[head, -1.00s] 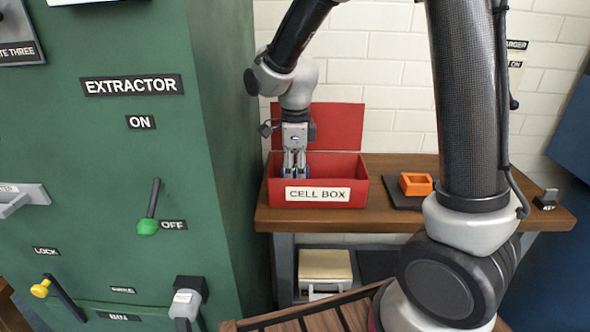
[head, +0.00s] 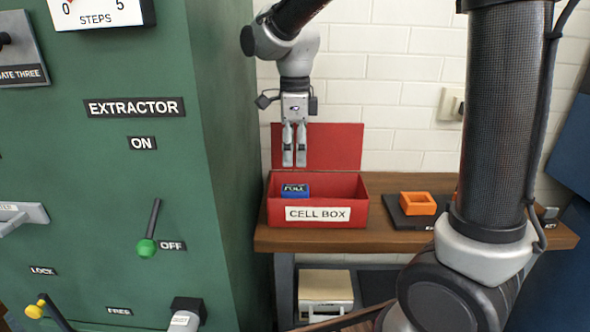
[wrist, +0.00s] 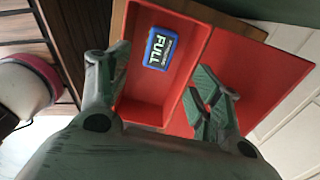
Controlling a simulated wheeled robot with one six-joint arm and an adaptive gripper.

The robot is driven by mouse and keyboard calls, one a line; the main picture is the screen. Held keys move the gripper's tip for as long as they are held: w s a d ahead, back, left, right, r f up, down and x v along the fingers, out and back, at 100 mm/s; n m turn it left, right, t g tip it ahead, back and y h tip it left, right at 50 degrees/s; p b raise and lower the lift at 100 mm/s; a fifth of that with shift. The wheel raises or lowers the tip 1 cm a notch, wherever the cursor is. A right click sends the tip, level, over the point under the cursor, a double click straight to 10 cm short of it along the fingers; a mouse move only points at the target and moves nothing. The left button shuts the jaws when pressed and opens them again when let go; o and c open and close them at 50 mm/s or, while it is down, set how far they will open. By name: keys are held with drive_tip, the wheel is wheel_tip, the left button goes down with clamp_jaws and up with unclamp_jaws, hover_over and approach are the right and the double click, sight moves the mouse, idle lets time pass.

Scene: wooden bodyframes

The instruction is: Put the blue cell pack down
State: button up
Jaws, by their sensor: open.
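The blue cell pack (head: 295,190) lies inside the open red cell box (head: 362,213), toward its left end. In the wrist view the cell pack (wrist: 161,49) shows a dark face with the word FULL, and it sits inside the red box (wrist: 152,109). My gripper (head: 294,146) hangs above the box, in front of its raised red lid (head: 335,146). Its fingers point down, are open and hold nothing. In the wrist view the fingers of my gripper (wrist: 160,95) are spread apart, clear of the pack.
The box stands on a wooden bench (head: 390,240). An orange open holder (head: 418,204) sits on a dark pad to the right. The green extractor cabinet (head: 110,190), with protruding levers, stands close on the left. A white brick wall (head: 400,90) is behind.

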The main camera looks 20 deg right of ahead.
drive_tip(key=s+d+r+n+t, duration=0.2)
drive_tip(key=s+d+n, duration=0.6)
drive_tip(key=s+n, duration=0.2)
drive_tip(key=s+d+r+n+t, duration=0.2)
drive_tip(key=s+d+n, duration=0.7)
drive_tip(key=s+n, duration=0.1)
drive_tip(key=shift+d+n, duration=0.25)
drive_tip(key=shift+n, duration=0.55)
